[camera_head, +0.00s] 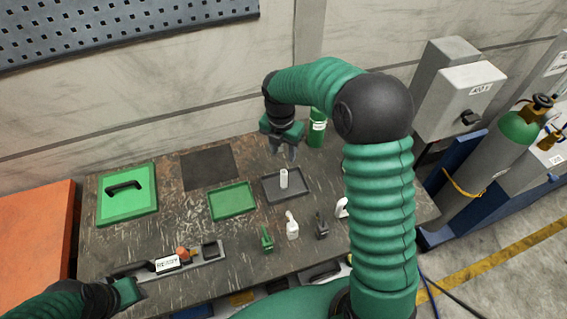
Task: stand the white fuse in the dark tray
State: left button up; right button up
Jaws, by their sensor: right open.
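The white fuse (284,178) looks upright in the dark tray (270,193), inside its rim. My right gripper (285,154) hangs just behind and above the tray, with its fingers apart and nothing between them. It looks clear of the fuse. My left gripper (128,291) is at the lower left by the table's front edge; its fingers cannot be made out.
Small green, white (292,225) and dark pieces stand in front. A green bottle (317,128) is behind. My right arm hides the table's right side.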

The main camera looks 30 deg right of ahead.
jog(key=s+a+m, duration=0.3)
jog(key=s+m, duration=0.2)
jog(key=m, duration=0.3)
jog(key=s+a+f+m+t, duration=0.1)
jog(key=s+a+m, duration=0.3)
jog(key=m, duration=0.4)
jog(key=s+a+m+t, duration=0.1)
jog(key=s+a+m, duration=0.3)
jog(key=s+m, duration=0.3)
jog(key=shift+f+m+y, duration=0.2)
jog(key=shift+m+y, duration=0.2)
jog(key=shift+m, duration=0.2)
jog(key=shift+s+a, duration=0.15)
jog(key=shift+s, duration=0.05)
